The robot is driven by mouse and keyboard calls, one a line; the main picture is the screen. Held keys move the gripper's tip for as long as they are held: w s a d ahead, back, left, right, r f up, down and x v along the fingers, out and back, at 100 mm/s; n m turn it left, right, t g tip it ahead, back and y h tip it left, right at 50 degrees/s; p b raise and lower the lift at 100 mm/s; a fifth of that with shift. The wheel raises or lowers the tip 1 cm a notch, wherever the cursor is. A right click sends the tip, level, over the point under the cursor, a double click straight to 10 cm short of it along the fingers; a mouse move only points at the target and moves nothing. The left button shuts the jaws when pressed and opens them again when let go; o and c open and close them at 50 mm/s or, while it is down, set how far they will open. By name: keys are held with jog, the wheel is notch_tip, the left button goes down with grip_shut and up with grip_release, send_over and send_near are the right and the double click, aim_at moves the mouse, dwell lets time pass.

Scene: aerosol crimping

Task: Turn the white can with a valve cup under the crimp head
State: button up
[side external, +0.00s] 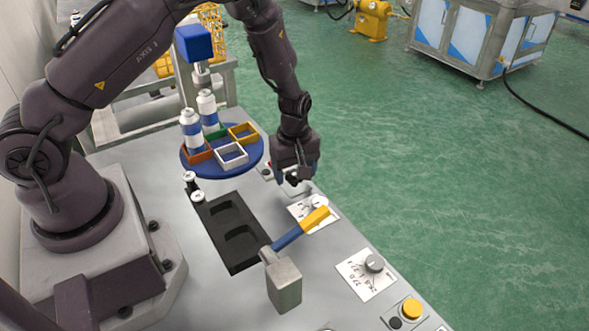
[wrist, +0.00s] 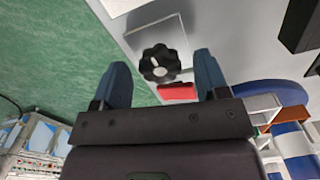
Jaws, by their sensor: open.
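A blue round turntable (side external: 250,164) carries square nests in red-brown, green, yellow and white. Two white cans with blue bands, a nearer one (side external: 191,131) and a farther one (side external: 208,110), stand upright on its far left part. I cannot tell which has a valve cup. The crimp head (side external: 194,43) has a blue block and a metal ram above the farther can. My gripper (side external: 295,181) is open and empty, right of the turntable. In the wrist view, a black knob with a white mark (wrist: 159,63) appears between my open fingers (wrist: 162,75); contact is unclear.
A lever with a yellow grip (side external: 314,219) slants up from a grey block (side external: 284,285). A black recessed tray (side external: 232,232) lies left of it, with two small white-topped parts beside it. A knob panel (side external: 367,274) and yellow button (side external: 411,308) line the right edge.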

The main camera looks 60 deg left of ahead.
aim_at(294, 174)
notch_tip(294, 174, up, 13)
dwell(0.4)
jog(key=s+d+r+m+t, duration=0.1)
jog(key=s+r+m+t, duration=0.1)
jog(key=s+r+m, duration=0.6)
jog(key=s+d+r+m+t, duration=0.2)
jog(key=s+r+m, duration=0.5)
jog(key=s+r, duration=0.4)
jog(key=shift+s+d+r+m+t, duration=0.3)
jog(key=shift+s+m+t, duration=0.15)
jog(key=shift+t, duration=0.35)
